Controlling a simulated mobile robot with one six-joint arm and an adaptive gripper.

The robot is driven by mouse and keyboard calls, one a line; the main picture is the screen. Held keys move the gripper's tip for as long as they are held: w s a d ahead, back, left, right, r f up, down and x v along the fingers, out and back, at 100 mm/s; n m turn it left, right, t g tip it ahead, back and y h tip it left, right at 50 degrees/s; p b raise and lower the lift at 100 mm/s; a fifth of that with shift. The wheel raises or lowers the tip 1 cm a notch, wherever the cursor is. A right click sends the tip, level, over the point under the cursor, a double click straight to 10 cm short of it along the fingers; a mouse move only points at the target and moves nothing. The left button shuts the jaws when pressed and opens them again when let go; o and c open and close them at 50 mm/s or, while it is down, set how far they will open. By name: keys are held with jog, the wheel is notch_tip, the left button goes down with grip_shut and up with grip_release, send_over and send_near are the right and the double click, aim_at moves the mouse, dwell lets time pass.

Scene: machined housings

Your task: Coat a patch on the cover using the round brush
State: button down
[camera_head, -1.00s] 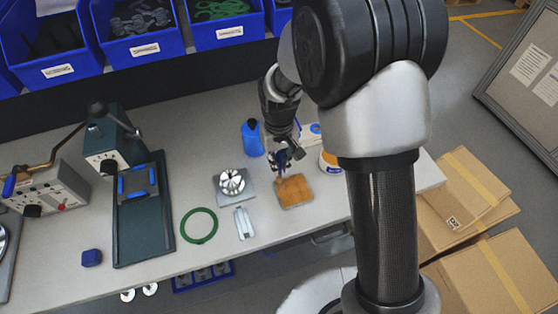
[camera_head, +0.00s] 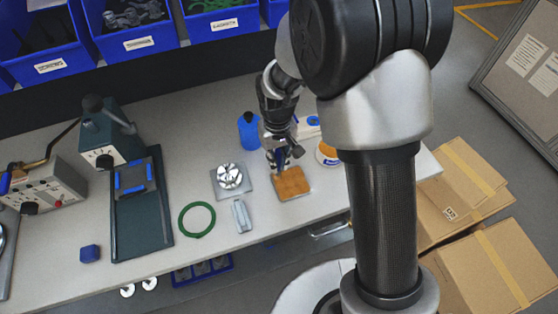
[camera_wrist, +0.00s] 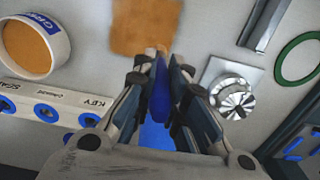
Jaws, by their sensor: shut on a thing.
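The cover (camera_head: 292,184) is a flat square plate on the bench. Its top looks almost wholly orange-brown, with a thin grey edge in the head view. It also shows at the top of the wrist view (camera_wrist: 146,24), cut off by the frame. My gripper (camera_head: 278,160) is shut on the round brush (camera_wrist: 158,98), whose blue handle lies between the fingers (camera_wrist: 160,75). The brush end is by the cover's near-gripper edge in the wrist view. I cannot tell whether the bristles touch it. A white pot of orange paste (camera_wrist: 28,48) stands to the left there.
A silver round part on a square plate (camera_head: 228,178), a metal bar (camera_head: 241,216) and a green ring (camera_head: 197,220) lie left of the cover. A blue bottle (camera_head: 249,131) stands behind. A white labelled rack (camera_wrist: 62,107) is near the pot. The bench's front edge is close.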

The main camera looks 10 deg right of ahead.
jog(key=shift+w+a, duration=0.15)
jog(key=shift+w, duration=0.55)
dwell(0.7)
jog(key=shift+r+p, duration=0.1)
jog(key=shift+p, duration=0.2)
jog(key=shift+r+p, duration=2.15)
jog(key=shift+r, duration=0.75)
notch_tip(320, 180, up, 3)
jog(key=shift+p, duration=1.15)
